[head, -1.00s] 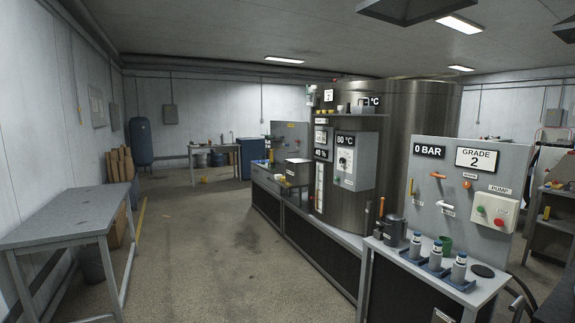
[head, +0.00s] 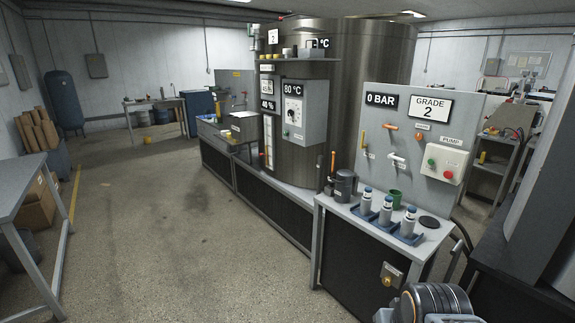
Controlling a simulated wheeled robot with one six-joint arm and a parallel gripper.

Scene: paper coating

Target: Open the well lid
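A flat dark round disc (head: 429,222) lies on the right end of the small bench's grey top (head: 335,204). It looks like a lid, but I cannot be sure it is the well lid. Nothing under it shows. Part of my arm (head: 436,303) shows at the bottom edge, in front of the bench; my gripper's fingers are not visible.
Several blue-capped bottles (head: 386,210) stand in blue holders along the bench front. A green cup (head: 396,199) and dark pot (head: 345,186) stand behind. The upright panel (head: 465,110) carries valves and a pump box (head: 444,163). Open floor (head: 190,240) lies left.

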